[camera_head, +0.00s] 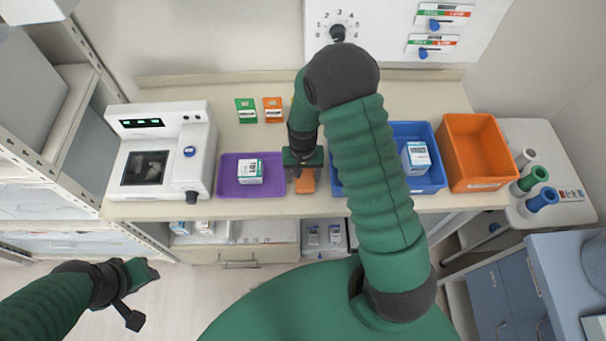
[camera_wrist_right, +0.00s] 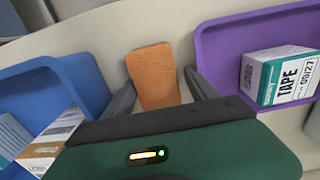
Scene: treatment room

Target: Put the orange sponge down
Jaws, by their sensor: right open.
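The orange sponge (camera_head: 305,184) lies on the beige counter between the purple tray and the blue tray, partly hidden by my right gripper (camera_head: 303,174) in the head view. In the right wrist view the sponge (camera_wrist_right: 155,72) shows as a flat orange block between the two dark fingers. The fingers are apart, one to each side of it, with no grip visible. My left gripper (camera_head: 136,292) hangs low at the left, over the floor and away from the counter; its jaw opening is not clear.
The purple tray (camera_head: 226,190) holds a tape box (camera_head: 250,171); the blue tray (camera_head: 428,183) holds other boxes. An orange bin (camera_head: 478,150) stands farther right. A white machine (camera_head: 160,155) is at left.

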